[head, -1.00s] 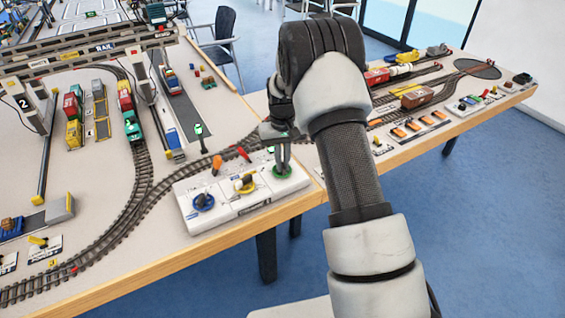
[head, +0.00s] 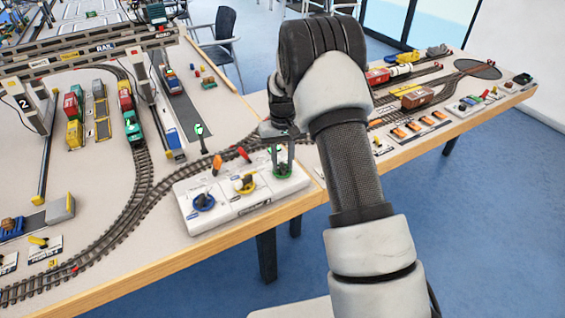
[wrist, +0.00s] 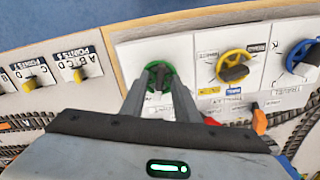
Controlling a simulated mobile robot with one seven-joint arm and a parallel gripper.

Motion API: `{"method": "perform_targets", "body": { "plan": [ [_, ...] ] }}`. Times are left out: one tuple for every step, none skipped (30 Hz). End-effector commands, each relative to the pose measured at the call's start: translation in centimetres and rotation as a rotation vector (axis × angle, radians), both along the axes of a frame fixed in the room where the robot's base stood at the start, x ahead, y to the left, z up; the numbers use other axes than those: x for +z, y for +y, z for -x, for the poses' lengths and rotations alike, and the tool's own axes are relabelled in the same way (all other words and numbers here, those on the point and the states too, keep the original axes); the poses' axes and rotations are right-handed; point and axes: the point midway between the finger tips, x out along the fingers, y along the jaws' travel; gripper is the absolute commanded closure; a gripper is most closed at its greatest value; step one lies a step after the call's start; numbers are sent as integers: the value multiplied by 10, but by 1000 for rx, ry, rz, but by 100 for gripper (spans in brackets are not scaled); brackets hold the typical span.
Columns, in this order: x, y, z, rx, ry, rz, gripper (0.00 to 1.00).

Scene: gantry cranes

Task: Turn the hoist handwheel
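A white control panel (head: 236,206) on the table's front edge carries a green wheel (head: 282,172), a yellow wheel (head: 245,184) and a blue wheel (head: 203,202). I cannot read a hoist label on it. My gripper (head: 282,166) points down over the green wheel. In the wrist view the green wheel (wrist: 149,83) has a dark central grip (wrist: 158,72). My two fingers (wrist: 159,80) stand apart at either side of that grip, low at the wheel. I cannot tell whether they touch it. The yellow wheel (wrist: 232,56) and blue wheel (wrist: 292,57) are to its right.
An orange lever (head: 216,163) and a red lever (head: 243,154) stand behind the wheels. A green signal lamp (head: 199,135) rises behind the panel. Rail track (head: 140,180) curves past the panel's left. A gantry crane (head: 90,55) spans the table at left.

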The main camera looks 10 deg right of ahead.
Motion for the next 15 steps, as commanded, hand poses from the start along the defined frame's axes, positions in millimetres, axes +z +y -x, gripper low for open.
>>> {"method": "perform_targets", "body": {
  "plan": [
    [8,0,-1,0,-4,0,72],
    [13,0,-1,0,-5,0,72],
    [20,0,-1,0,-4,0,72],
    [26,0,-1,0,-5,0,72],
    [33,0,-2,0,-6,0,72],
    [42,0,-1,0,-5,0,72],
    [50,0,-2,0,-6,0,72],
    [58,0,-1,0,-6,0,72],
    [68,0,-2,0,-6,0,72],
    [76,0,-2,0,-6,0,72],
    [83,0,-1,0,-6,0,72],
    [93,0,-1,0,-6,0,72],
    [100,0,-1,0,-6,-1,72],
    [108,0,-1,0,-6,0,72],
    [116,0,-1,0,-5,0,72]
  ]
}}
